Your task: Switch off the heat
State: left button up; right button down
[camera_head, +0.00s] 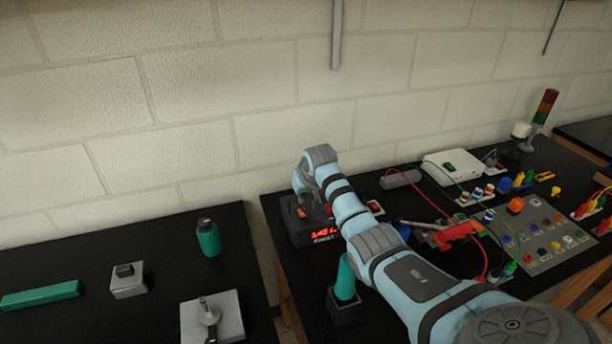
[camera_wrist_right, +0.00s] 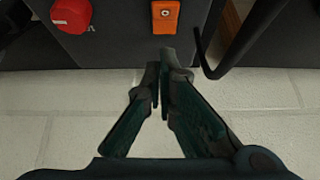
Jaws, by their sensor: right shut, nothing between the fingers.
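A dark station box (camera_head: 303,232) with a red lit numeric display (camera_head: 325,234) stands at the left end of the right-hand bench, by the wall. In the right wrist view its dark panel carries an orange switch (camera_wrist_right: 166,16) at the top middle and a red knob (camera_wrist_right: 71,13) at the top left. My right gripper (camera_wrist_right: 162,66) is shut and empty, its tips a little below the orange switch in that picture; I cannot tell whether they touch the panel. In the head view my right arm covers part of the box. My left gripper is not in view.
A dark cable (camera_wrist_right: 222,50) curves just right of the fingertips. A teal-handled tool (camera_head: 345,278) stands in a dark holder in front of the box. A button panel (camera_head: 543,250) and coloured leads fill the right. The left bench (camera_head: 140,225) holds a few separate parts.

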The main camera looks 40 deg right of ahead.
pick_arm(q)
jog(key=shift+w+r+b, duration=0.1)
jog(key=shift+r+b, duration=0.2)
jog(key=shift+b, duration=0.05)
pick_arm(e)
jog(key=w+v, duration=0.1)
jog(key=v, duration=1)
jog(key=shift+d+r, duration=0.2)
jog(key=shift+r, duration=0.3)
